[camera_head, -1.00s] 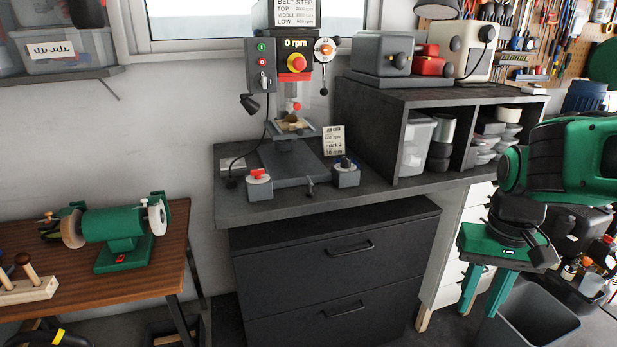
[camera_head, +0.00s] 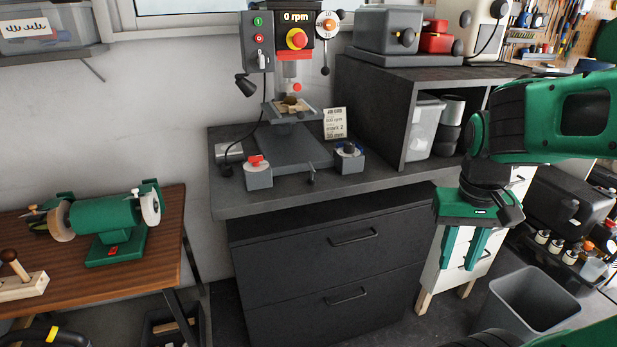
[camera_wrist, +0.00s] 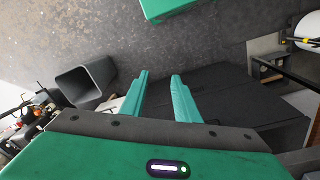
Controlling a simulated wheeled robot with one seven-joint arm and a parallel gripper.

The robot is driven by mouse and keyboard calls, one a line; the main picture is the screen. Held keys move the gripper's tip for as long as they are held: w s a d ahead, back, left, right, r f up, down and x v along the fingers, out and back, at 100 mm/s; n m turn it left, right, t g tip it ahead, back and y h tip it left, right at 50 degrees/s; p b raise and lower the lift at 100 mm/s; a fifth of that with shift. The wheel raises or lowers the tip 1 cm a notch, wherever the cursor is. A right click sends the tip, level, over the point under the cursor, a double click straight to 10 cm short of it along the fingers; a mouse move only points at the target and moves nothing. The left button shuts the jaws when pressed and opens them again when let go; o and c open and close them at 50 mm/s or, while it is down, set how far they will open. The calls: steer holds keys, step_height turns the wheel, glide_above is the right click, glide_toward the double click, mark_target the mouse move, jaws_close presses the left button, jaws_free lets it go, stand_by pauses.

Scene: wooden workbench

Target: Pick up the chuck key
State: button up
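A small dark, pin-like piece (camera_head: 311,177), which looks like the chuck key, sits near the front edge of the grey bench, between two small grey blocks. It is too small to make out in detail. My gripper (camera_head: 457,266) hangs with its green fingers pointing down, in front of the white drawers, well to the right of and apart from that piece. The fingers are apart with nothing between them, as the wrist view (camera_wrist: 160,75) also shows. The wrist view shows floor and a dark surface, and no chuck key.
The drill press (camera_head: 292,95) stands at the back of the bench (camera_head: 400,182). The grey blocks with red (camera_head: 258,172) and black (camera_head: 349,158) knobs flank the small piece. A dark shelf unit (camera_head: 375,110) stands right. A bin (camera_head: 520,300) is on the floor; a grinder (camera_head: 105,222) is left.

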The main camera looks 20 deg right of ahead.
steer(key=w+a+r+n+t+h, duration=0.1)
steer(key=w+n+h, duration=0.15)
steer(key=w, duration=0.85)
steer(key=n+t+h, duration=0.5)
steer(key=n+t, duration=0.1)
steer(key=t, duration=0.2)
glide_toward(313, 172)
steer(key=shift+y, duration=0.25)
steer(key=x, duration=0.8)
steer(key=shift+w+d, duration=0.1)
steer(key=shift+d, duration=0.25)
steer(key=shift+c, duration=0.6)
jaws_close()
